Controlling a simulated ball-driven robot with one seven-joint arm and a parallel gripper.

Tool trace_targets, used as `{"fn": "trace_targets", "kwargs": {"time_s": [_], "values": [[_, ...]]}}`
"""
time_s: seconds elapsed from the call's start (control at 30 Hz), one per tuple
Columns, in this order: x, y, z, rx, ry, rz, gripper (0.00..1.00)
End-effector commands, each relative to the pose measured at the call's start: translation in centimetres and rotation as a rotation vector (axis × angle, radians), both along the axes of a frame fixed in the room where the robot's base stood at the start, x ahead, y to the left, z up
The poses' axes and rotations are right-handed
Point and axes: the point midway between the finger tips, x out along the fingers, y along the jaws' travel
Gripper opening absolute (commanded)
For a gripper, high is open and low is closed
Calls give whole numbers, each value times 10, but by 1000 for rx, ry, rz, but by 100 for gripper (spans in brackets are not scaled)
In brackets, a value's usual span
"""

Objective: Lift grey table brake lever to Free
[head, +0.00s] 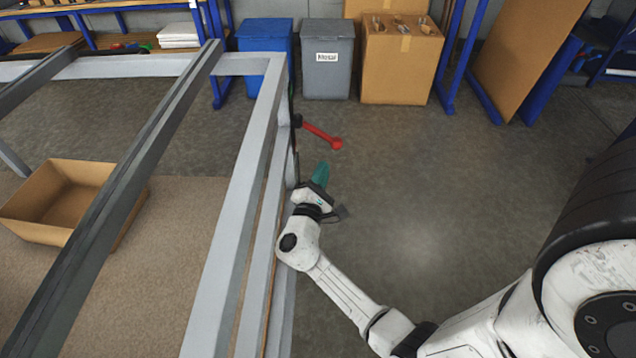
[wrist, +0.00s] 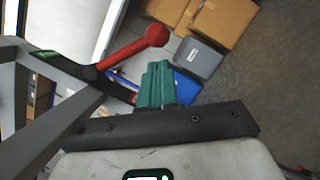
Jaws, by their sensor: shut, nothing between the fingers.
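The grey table (head: 232,220) is an open metal frame on the left in the head view. Its brake lever, a red bar with a round knob (head: 322,134), sticks out to the right from the table's side. In the wrist view the red lever (wrist: 125,50) runs from a dark pivot up to its knob. A green label (wrist: 45,55), too small to read, sits on a dark plate beside the pivot. My gripper (head: 321,172) has teal fingers, shut and empty, nearer than the lever and apart from it. The shut fingers (wrist: 157,82) show below the knob in the wrist view.
A cardboard tray (head: 20,212) lies beyond the table's rails at left. Blue (head: 265,45) and grey (head: 327,75) bins and a cardboard box (head: 400,75) stand at the back. The floor right of the lever is clear. The table's side rail runs close beside my gripper.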

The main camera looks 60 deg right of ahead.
Motion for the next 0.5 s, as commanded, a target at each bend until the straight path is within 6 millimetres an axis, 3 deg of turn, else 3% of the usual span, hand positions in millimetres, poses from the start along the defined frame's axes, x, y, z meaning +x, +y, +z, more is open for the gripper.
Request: {"fn": "trace_targets", "kwargs": {"time_s": [0.2,0.5], "values": [[5,-30,6,0,-1,-1,0],[6,-41,8,1,0,1,0]]}}
